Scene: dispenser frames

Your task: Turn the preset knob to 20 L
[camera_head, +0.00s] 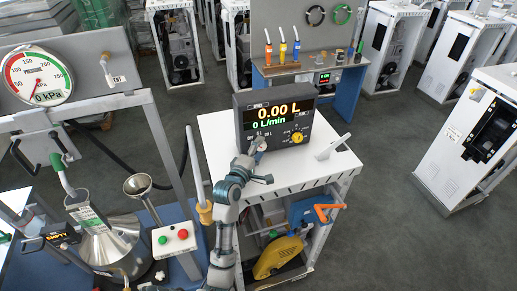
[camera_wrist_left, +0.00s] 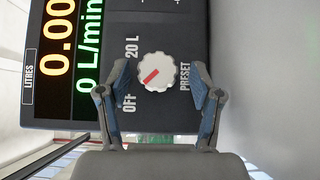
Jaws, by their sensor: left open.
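The dispenser meter (camera_head: 275,121) is a dark box on a white cabinet, reading 0.00 L and 0 L/min. The preset knob (camera_wrist_left: 154,72) is white and round with a red pointer line, on the dark panel in the left wrist view. Its line slants toward the OFF label at lower left; the 20 L label is at upper left. My left gripper (camera_head: 256,148) is at the lower left of the meter face and hides the knob in the head view. In the wrist view its open fingers (camera_wrist_left: 159,73) stand either side of the knob, with gaps. My right gripper is not seen.
A yellow knob (camera_head: 297,138) sits on the meter to the right of my left gripper. A white wedge-shaped piece (camera_head: 332,147) stands on the cabinet top (camera_head: 214,135) right of the meter. A pressure gauge (camera_head: 38,76) and a metal funnel can (camera_head: 110,243) are at left.

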